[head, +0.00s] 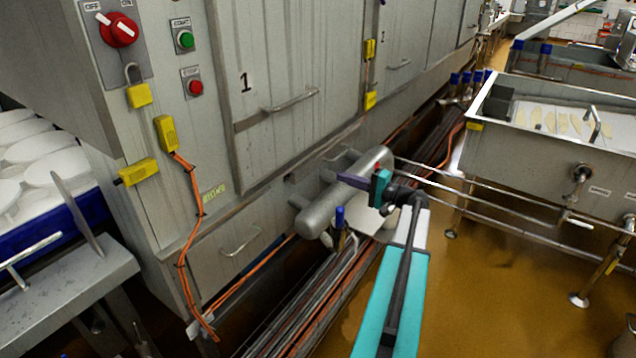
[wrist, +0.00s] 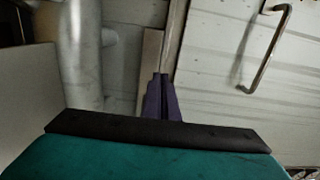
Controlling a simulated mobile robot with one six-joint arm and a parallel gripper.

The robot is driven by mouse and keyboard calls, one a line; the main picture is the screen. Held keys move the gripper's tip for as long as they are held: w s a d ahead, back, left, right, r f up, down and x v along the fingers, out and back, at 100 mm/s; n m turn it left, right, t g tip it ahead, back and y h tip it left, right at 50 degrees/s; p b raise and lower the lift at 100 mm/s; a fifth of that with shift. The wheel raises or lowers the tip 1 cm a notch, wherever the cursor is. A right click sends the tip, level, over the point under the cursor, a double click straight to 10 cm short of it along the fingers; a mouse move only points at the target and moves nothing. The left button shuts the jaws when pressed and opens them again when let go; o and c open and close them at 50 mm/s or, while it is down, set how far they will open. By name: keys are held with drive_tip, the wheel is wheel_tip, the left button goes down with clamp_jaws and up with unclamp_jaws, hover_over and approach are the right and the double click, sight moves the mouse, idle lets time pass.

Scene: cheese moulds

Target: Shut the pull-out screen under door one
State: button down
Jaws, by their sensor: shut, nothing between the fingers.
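Door one (head: 285,115) is a grey metal door marked 1, with a bar handle (head: 290,102); it looks closed. In the wrist view the fingers (wrist: 161,78) are shut and empty. A bar handle (wrist: 268,48) on a pale panel shows to their right, apart from them.
The thick grey pipe (head: 318,212) stands close by my gripper and also shows in the wrist view (wrist: 80,55). Thin pipes and orange cables run along the floor. A steel vat (head: 560,130) is at the right. A blue tray (head: 45,235) with white moulds is at the left.

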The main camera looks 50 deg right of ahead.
sight(309, 169)
drive_tip(key=shift+s+d+f+h+b, duration=0.35)
drive_tip(key=shift+s+d+f, duration=0.4)
drive_tip(key=shift+s+f, duration=0.25)
drive_tip(key=shift+w, duration=0.2)
drive_tip(key=w, duration=0.4)
drive_tip(key=w+a, duration=0.1)
drive_tip(key=w, duration=0.4)
drive_tip(key=w+a+b, duration=0.1)
drive_tip(key=w, duration=0.3)
drive_tip(key=shift+w+a, duration=0.25)
drive_tip(key=shift+w, duration=0.1)
drive_tip(key=shift+f, duration=0.1)
